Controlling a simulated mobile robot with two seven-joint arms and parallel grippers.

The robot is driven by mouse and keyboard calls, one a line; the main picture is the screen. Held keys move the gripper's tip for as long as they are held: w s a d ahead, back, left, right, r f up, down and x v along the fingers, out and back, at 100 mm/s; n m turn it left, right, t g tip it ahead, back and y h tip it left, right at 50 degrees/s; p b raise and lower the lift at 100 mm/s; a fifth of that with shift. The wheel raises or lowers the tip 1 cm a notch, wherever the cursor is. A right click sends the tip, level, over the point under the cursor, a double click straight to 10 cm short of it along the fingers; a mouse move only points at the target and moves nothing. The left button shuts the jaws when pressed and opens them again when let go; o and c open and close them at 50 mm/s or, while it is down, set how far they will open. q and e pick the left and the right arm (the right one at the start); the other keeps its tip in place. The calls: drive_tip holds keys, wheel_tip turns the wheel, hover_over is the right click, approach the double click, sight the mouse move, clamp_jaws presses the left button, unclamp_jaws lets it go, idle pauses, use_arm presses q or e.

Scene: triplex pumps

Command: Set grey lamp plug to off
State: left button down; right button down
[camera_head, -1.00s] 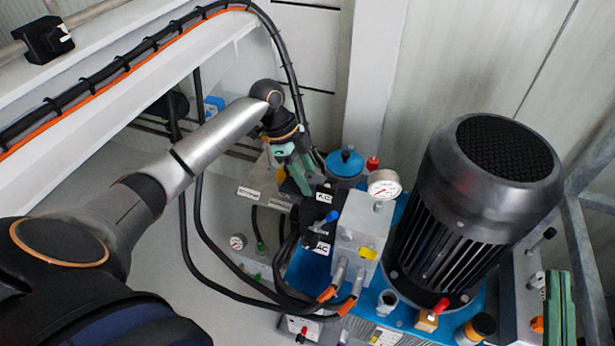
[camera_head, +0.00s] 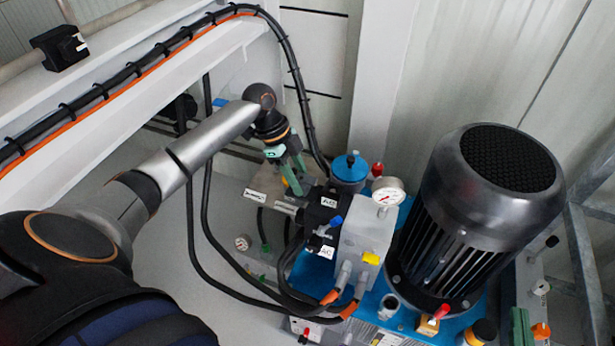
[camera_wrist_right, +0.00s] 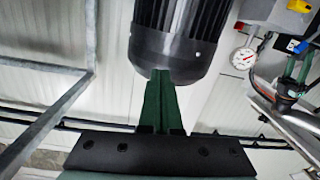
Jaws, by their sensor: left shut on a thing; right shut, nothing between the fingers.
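My left gripper (camera_head: 294,183) reaches in from the left with its green fingers pointing down, beside the black valve blocks (camera_head: 322,205) on the pump unit. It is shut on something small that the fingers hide. A grey block with a pale label (camera_head: 256,195) is just left of the fingertips; I cannot tell whether it is the grey lamp plug. In the right wrist view the left gripper (camera_wrist_right: 298,68) shows at the upper right. My right gripper (camera_wrist_right: 160,75) is shut and empty, below the dark motor; it also shows at the lower right in the head view (camera_head: 520,325).
The large black motor (camera_head: 490,200) stands right of the grey manifold (camera_head: 365,240) and its pressure gauge (camera_head: 388,191). Black hoses (camera_head: 210,215) hang left of the valves. A grey metal frame (camera_head: 590,240) stands at the far right.

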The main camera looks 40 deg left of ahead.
use_arm(q)
drive_tip(key=shift+a, duration=0.25)
use_arm(e)
drive_tip(key=shift+s+f+g, duration=0.1)
drive_tip(key=shift+f+g, duration=0.2)
drive_tip(key=shift+f, duration=0.25)
use_arm(q)
drive_tip(key=shift+c, duration=2.2)
unclamp_jaws()
drive_tip(key=shift+s, duration=0.1)
use_arm(e)
drive_tip(key=shift+r, duration=0.1)
use_arm(q)
drive_tip(key=shift+r, duration=0.1)
